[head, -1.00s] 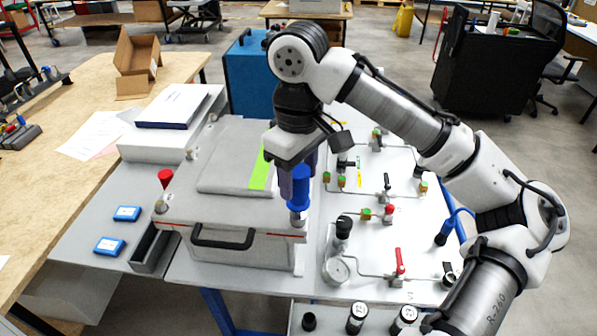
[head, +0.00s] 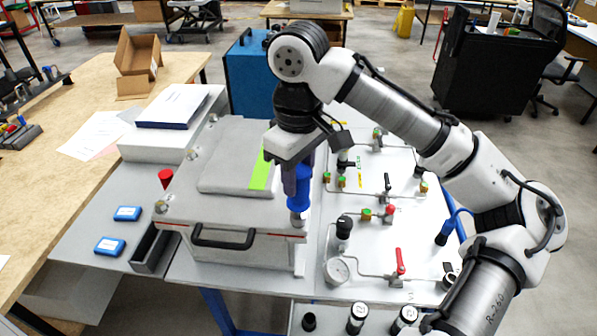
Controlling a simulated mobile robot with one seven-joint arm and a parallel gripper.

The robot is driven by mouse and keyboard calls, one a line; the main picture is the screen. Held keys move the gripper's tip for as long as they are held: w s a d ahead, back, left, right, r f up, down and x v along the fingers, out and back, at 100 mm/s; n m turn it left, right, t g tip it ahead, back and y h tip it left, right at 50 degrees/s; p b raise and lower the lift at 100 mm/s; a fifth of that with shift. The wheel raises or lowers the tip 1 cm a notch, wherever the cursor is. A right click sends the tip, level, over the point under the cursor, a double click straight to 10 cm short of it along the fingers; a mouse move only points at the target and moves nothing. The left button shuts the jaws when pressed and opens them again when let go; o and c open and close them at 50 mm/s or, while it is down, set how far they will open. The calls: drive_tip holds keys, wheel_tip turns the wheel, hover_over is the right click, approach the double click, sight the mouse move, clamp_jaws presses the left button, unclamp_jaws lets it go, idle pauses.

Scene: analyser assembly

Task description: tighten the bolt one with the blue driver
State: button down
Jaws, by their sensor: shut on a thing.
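My gripper (head: 296,178) is shut on the blue driver (head: 299,190). The driver is held upright, tip down, over the front right corner of the grey analyser lid (head: 225,205). Its lower end meets the silver bolt (head: 297,219) at that corner, or sits just above it; I cannot tell whether they touch. Other silver bolts show at the lid's front left corner (head: 161,207) and back left corner (head: 190,154). No label shows which one is bolt one.
A red-capped item (head: 166,178) stands by the lid's left edge. Two blue boxes (head: 118,230) lie on the grey table to the left. A panel with valves and a gauge (head: 338,271) is on the right. A blue case (head: 248,75) stands behind.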

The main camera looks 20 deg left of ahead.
drive_tip(key=shift+r, duration=3)
drive_tip(key=shift+a, duration=0.15)
